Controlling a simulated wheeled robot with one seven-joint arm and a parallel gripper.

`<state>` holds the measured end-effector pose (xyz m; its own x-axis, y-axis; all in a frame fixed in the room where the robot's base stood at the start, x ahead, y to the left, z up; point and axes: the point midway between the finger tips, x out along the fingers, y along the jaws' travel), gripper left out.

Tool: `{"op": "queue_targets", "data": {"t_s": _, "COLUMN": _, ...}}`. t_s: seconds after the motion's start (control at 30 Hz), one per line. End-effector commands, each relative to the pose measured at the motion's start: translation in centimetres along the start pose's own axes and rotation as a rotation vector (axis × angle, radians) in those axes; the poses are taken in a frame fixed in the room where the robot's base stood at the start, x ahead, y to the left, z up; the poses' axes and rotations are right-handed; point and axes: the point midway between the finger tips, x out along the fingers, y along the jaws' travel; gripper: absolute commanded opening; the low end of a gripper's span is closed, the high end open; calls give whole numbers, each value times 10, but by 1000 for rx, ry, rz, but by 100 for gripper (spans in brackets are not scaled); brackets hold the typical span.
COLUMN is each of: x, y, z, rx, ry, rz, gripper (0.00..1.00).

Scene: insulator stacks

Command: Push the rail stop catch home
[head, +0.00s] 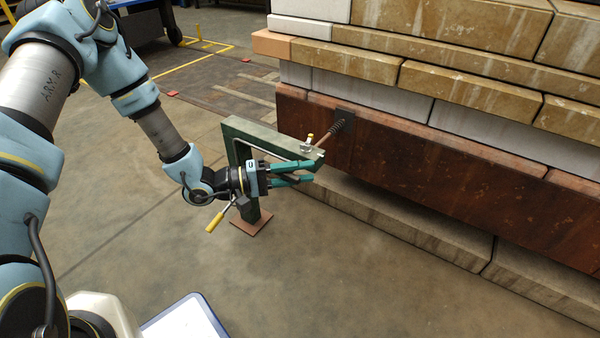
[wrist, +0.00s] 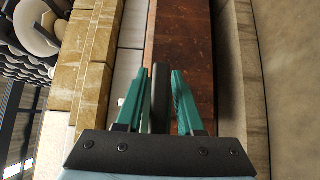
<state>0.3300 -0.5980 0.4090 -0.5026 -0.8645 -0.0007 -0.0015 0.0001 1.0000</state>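A green post with a level arm (head: 262,136) stands in front of the stone stack. A rod with a dark spring (head: 338,126) runs from there to a dark plate (head: 344,114) on the rust-brown beam. My gripper (head: 310,174) is beside and just below the arm's end, its teal fingers apart. In the wrist view, my gripper (wrist: 160,72) has a dark upright bar (wrist: 160,95) showing between its fingers; whether they touch it is unclear.
The rust-brown beam (head: 450,185) and stone blocks (head: 460,88) form a wall at the right. A yellow-handled lever (head: 214,222) hangs below my wrist; its mount is unclear. The post's foot plate (head: 251,222) is on the floor. Open floor (head: 340,270) lies in front.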

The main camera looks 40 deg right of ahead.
Motion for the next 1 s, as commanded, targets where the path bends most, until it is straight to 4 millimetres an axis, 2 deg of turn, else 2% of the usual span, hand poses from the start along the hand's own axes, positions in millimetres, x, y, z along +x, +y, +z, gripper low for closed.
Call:
{"op": "queue_targets", "data": {"t_s": 0.03, "x": 0, "y": 0, "z": 0, "rx": 0, "ry": 0, "rz": 0, "gripper": 43}}
{"op": "queue_targets", "data": {"t_s": 0.1, "x": 0, "y": 0, "z": 0, "rx": 0, "ry": -1, "rz": 0, "gripper": 50}}
{"op": "queue_targets", "data": {"t_s": 0.37, "x": -2, "y": 0, "z": 1, "rx": -1, "ry": -1, "rz": 0, "gripper": 50}}
{"op": "queue_targets", "data": {"t_s": 0.47, "x": -9, "y": 1, "z": 0, "rx": -1, "ry": 1, "rz": 0, "gripper": 50}}
{"op": "queue_targets", "data": {"t_s": 0.57, "x": -24, "y": 2, "z": 0, "rx": -1, "ry": 1, "rz": -1, "gripper": 50}}
{"op": "queue_targets", "data": {"t_s": 0.8, "x": -71, "y": 2, "z": 0, "rx": -2, "ry": 2, "rz": -1, "gripper": 50}}
{"op": "queue_targets", "data": {"t_s": 1.0, "x": -99, "y": 1, "z": 0, "rx": -2, "ry": 0, "rz": 1, "gripper": 50}}
